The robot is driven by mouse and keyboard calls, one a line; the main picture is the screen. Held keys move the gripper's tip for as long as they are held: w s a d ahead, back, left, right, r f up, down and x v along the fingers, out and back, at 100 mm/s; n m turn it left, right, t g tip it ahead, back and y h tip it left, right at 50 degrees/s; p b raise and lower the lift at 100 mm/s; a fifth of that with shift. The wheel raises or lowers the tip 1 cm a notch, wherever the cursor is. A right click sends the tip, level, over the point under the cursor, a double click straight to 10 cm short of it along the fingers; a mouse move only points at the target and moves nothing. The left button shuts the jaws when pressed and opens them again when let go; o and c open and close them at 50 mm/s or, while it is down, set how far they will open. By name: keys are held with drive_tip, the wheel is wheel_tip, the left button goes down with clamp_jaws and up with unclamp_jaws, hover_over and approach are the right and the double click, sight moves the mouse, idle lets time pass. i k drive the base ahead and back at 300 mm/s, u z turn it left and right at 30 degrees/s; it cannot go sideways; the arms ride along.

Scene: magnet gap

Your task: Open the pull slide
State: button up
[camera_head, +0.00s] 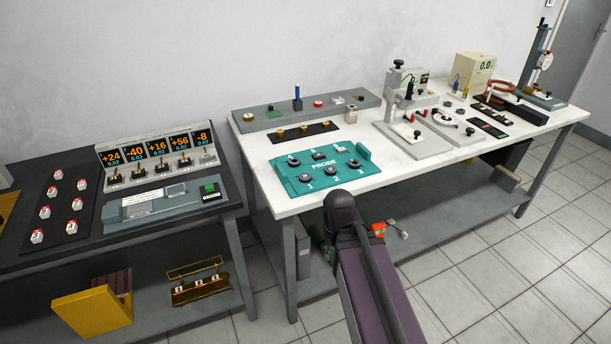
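I cannot tell for sure which part is the pull slide; no part is clearly marked as one at this size. Small devices with knobs stand on the white-topped bench (262,194). A pale grey device with a black knob (400,127) is right of the bench's middle, and a grey unit with a red-marked dial (446,119) is beside it. My arm (372,285), purple and dark grey, rises from the bottom edge to a dark rounded joint before the bench's front edge. My gripper does not show, so its opening and contents are hidden.
A teal probe board (322,188) lies near the front of the bench. A grey rail (270,119) with small parts runs along the back. A dark table (60,262) with a numeric display panel (158,158) stands left. Bare bench surface lies around the teal board.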

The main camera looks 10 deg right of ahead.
sight(537, 94)
drive_tip(key=u, duration=1.4)
drive_tip(key=k, duration=0.05)
drive_tip(key=z, duration=2.9)
